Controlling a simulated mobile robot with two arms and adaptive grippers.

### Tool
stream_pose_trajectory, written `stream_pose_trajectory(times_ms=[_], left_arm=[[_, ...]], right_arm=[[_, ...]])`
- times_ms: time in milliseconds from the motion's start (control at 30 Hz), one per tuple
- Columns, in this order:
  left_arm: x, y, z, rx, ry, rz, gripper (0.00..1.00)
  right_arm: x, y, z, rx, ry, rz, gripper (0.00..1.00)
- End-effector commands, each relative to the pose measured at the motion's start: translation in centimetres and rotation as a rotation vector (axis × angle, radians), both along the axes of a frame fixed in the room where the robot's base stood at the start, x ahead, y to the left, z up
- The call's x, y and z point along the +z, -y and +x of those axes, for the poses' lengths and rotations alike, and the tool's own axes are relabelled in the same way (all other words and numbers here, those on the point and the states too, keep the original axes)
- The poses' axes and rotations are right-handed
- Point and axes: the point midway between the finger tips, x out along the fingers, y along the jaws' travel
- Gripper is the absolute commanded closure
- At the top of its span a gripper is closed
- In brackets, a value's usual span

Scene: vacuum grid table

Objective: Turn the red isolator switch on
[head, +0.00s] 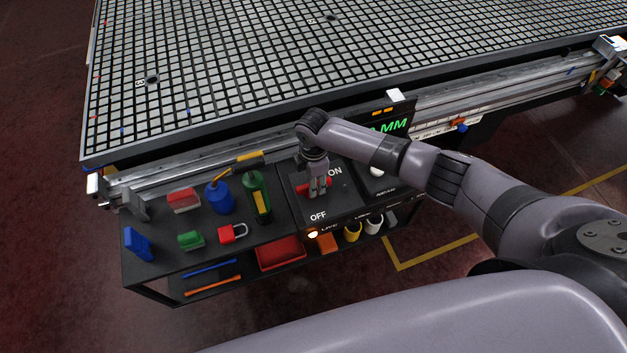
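The red isolator switch (302,190) sits on a dark panel box (345,203) at the table's front edge. White ON lettering is at its upper right and OFF is below it. The red handle lies roughly crosswise and is partly covered by my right gripper. My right gripper (319,194) points down over the switch, its fingers at the red handle. The fingers look close together, but whether they are clamped on the handle is hard to see. My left gripper is not in view.
A dark shelf (150,271) left of the panel holds a blue bottle (219,200), a green bottle (256,195), a red padlock (231,233) and several blocks. The grid table (250,90) and its metal rail (490,108) lie behind. A green-lettered display (398,126) is partly behind my arm.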

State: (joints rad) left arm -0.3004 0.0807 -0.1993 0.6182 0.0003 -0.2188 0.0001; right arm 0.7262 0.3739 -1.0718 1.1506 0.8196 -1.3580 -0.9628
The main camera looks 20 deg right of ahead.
Motion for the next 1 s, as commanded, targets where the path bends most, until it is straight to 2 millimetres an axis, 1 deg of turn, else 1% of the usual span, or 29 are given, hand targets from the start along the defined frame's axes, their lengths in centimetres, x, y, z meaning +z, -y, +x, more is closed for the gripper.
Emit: stream_pose_trajectory(times_ms=[167, 300, 400, 500, 600, 700, 1000], left_arm=[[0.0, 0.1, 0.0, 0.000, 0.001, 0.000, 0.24], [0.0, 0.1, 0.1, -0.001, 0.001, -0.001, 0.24], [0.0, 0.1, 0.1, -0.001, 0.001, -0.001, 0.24], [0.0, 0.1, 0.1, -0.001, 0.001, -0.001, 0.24], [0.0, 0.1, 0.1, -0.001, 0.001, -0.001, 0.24], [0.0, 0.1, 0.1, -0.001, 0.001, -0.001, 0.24], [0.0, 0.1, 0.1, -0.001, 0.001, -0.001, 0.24]], right_arm=[[3.0, 0.0, 0.1, 0.001, 0.005, 0.002, 0.65], [6.2, 0.0, 0.2, 0.001, 0.007, 0.002, 0.65], [8.2, 0.0, 0.2, 0.001, 0.006, 0.001, 0.65], [9.8, 0.0, 0.1, 0.001, 0.005, 0.002, 0.65], [10.8, 0.0, 0.2, 0.000, 0.005, 0.001, 0.65], [11.4, 0.0, 0.1, -0.001, 0.002, 0.000, 0.65], [11.5, 0.0, 0.1, 0.000, 0.002, 0.000, 0.65]])
